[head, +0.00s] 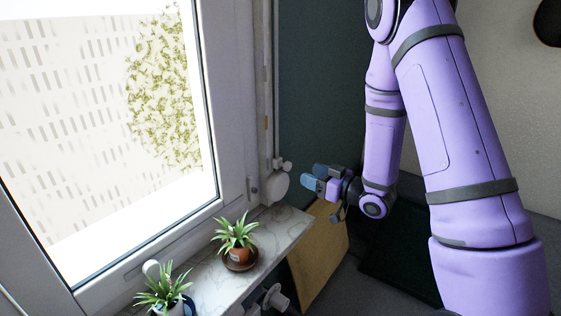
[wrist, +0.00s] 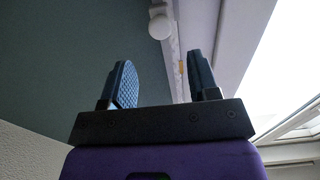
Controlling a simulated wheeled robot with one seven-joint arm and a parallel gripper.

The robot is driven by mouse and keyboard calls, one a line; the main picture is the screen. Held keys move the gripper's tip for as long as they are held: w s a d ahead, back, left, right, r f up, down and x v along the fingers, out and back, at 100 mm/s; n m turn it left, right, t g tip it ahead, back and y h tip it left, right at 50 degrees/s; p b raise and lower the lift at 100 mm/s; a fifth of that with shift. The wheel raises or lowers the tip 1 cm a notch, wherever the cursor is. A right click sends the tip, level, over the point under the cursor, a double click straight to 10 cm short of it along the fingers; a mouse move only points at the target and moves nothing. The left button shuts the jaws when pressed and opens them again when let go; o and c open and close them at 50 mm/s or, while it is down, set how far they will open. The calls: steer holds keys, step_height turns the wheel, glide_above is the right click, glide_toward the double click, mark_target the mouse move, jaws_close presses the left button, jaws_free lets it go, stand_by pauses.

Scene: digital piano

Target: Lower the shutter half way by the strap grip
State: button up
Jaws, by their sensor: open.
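A pale strap (head: 276,100) runs down the wall beside the window frame. A small white grip (head: 284,166) sits low on it, just above a round white wall piece (head: 273,188). My gripper (head: 314,176) is open and empty, a little right of these, its blue fingers pointing left towards them. In the wrist view my gripper (wrist: 160,72) has its fingers well apart with nothing between them. A white rounded piece (wrist: 160,26) shows beyond them at the top; I cannot tell whether it is the grip or the wall piece. The shutter is not visible; the seen glass is uncovered.
A stone sill (head: 205,268) lies under the window (head: 80,120), with a potted plant (head: 237,240) and a second plant (head: 163,290) on it. A radiator valve (head: 272,298) is below the sill. A wooden panel (head: 318,250) stands under my gripper. The dark wall is behind.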

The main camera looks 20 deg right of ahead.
mark_target(290, 166)
steer(key=x, duration=1)
steer(key=shift+w+a, duration=0.2)
steer(key=shift+w, duration=0.05)
